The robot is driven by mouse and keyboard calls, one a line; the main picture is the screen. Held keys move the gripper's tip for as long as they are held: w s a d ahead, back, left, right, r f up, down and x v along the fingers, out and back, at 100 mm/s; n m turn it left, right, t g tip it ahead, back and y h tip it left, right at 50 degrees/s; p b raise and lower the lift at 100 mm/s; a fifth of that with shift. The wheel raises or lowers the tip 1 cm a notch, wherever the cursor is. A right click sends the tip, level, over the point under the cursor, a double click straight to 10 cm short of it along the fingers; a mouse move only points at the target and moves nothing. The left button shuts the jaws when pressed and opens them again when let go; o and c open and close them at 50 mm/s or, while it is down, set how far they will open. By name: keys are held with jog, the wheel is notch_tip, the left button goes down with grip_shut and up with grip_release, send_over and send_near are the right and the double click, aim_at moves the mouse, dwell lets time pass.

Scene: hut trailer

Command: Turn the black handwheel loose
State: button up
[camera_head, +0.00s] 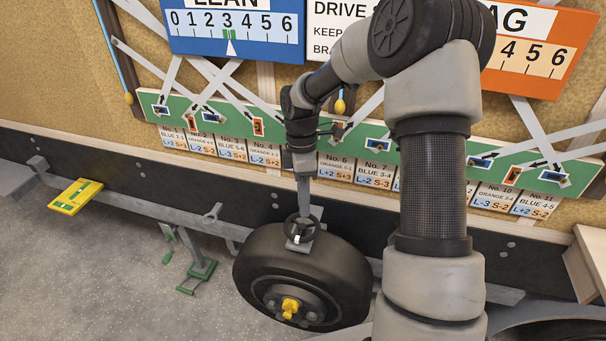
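The black handwheel (313,223) is a small dark ring on a grey bracket at the top of the black tyre, in the middle of the head view. My gripper (303,212) points straight down at it, with its grey fingers reaching to the wheel's rim or just inside it. The fingers look narrow and hide part of the wheel. I cannot tell whether they touch it or how far apart they are.
The tyre (262,262) with a yellow hub cap (290,306) stands below the handwheel. A grey rail (130,192) runs along the dark trailer side. A yellow plate (75,196) and a green-footed stand (198,272) are left. A green strip with tags (290,127) is behind my arm.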

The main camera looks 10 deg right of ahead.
notch_tip(320, 180, up, 8)
jog(key=w, duration=0.1)
jog(key=shift+w+f, duration=0.15)
jog(key=shift+w, duration=0.1)
jog(key=s+r+m+t+h+p, duration=0.2)
jog(key=s+r+m+t+p, duration=0.15)
jog(key=s+r+m, duration=0.7)
jog(key=s+r+m+t+y, duration=0.1)
jog(key=s+r+m+t, duration=0.3)
jog(key=s+r, duration=0.5)
jog(key=s+m, duration=0.2)
jog(key=s, duration=0.1)
jog(key=shift+s+y+p, duration=0.35)
jog(key=shift+y+p, duration=0.05)
